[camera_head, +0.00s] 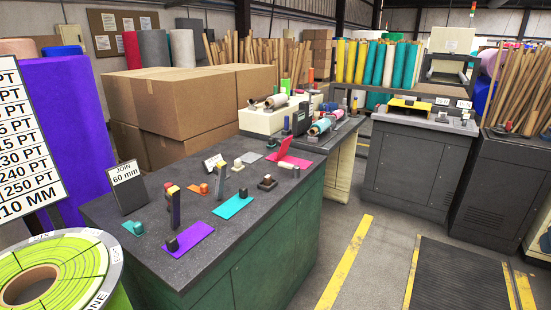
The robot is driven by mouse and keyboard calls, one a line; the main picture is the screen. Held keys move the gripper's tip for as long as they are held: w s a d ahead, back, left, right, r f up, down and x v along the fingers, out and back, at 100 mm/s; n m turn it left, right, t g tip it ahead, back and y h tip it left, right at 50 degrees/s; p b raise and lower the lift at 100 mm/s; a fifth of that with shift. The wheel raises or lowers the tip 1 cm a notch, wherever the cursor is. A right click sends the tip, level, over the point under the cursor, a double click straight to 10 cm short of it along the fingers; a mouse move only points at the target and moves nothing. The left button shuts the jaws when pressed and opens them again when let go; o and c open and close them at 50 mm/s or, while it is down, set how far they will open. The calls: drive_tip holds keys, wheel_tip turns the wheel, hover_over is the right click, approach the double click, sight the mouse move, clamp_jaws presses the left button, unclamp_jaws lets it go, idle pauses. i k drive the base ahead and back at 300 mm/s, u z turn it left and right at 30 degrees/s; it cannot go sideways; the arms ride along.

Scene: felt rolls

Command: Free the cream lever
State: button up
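On the dark worktop (150,238), a grey upright lever with a pale, cream-looking tip (221,165) stands near the middle. A teal plate (232,207) with a dark block on it lies in front of it. A second upright lever with a yellow tip (173,190) stands to its left, behind a purple plate (190,240). A small cream piece (238,164) sits behind the levers. Which of these is the cream lever, and what holds it, I cannot tell at this size. My gripper is not in view.
A "JOIN 60 mm" sign (126,172) stands at the worktop's left. Small orange and green pieces, a dark block (267,182) and a pink plate (289,159) lie around. Cardboard boxes (175,100) stand behind. A green roll (60,275) fills the lower left. Floor at right is clear.

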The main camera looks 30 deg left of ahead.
sight(296, 169)
drive_tip(key=u, duration=0.3)
drive_tip(key=i, duration=1.1)
drive_tip(key=u, duration=0.55)
drive_tip(key=i, duration=0.6)
drive_tip(key=u, duration=0.2)
